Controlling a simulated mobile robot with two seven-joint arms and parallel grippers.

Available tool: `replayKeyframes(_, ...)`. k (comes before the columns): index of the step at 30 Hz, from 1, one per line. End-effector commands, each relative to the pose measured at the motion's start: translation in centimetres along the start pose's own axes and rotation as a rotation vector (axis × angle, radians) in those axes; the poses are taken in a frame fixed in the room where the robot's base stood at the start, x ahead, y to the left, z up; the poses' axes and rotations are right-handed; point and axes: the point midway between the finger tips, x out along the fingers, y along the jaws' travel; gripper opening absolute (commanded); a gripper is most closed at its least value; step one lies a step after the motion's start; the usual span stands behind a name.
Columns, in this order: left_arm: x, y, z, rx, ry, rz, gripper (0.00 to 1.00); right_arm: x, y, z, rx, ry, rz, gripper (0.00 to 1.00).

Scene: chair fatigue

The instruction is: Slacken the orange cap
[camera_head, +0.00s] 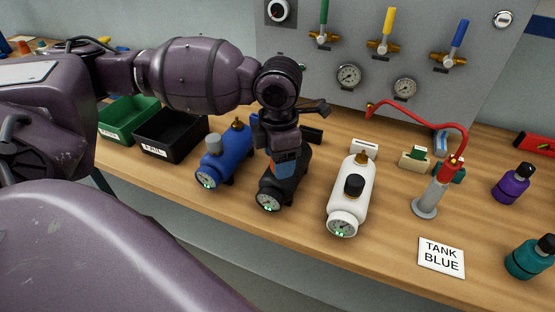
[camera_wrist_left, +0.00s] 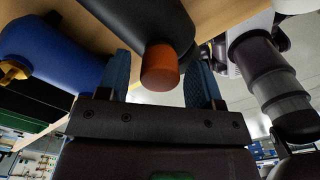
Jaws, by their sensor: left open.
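The orange cap (camera_wrist_left: 160,70) sits on the black tank (camera_wrist_left: 137,22) in the left wrist view. It shows between the two fingers of my left gripper (camera_wrist_left: 160,85), which is open, with a visible gap on the left side of the cap. In the head view the left gripper (camera_head: 284,160) is pointed down over the black tank (camera_head: 272,192), in the middle of the row, and largely covers the cap. I cannot tell whether a finger touches the cap. My right gripper is in neither view.
A blue tank (camera_head: 228,158) stands close on the left and a white tank (camera_head: 349,190) with a black cap on the right. Black (camera_head: 172,148) and green bins sit farther left. A "TANK BLUE" card (camera_head: 441,257) lies at the front right. A valve panel (camera_head: 330,55) stands behind.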

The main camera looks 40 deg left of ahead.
Motion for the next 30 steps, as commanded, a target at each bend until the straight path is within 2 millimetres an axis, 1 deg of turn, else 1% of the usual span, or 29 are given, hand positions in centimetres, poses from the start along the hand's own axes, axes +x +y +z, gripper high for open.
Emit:
replayKeyframes(3,0.0,0.0,0.0,0.030,0.000,0.000,0.60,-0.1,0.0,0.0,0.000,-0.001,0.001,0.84)
replayKeyframes(11,0.0,0.0,0.0,0.037,0.000,-0.001,0.60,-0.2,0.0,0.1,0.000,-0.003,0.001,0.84)
replayKeyframes(14,-0.1,0.0,0.0,0.093,0.000,0.000,0.60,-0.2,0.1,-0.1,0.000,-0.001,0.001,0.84)
replayKeyframes(19,-0.1,0.0,0.0,0.264,-0.001,0.000,0.60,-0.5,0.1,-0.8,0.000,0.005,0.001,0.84)
replayKeyframes(22,0.2,0.0,0.1,0.284,0.000,-0.001,0.60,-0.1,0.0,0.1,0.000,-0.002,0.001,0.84)
replayKeyframes(30,0.3,0.0,0.1,0.330,0.001,-0.001,0.60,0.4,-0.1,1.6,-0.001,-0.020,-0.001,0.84)
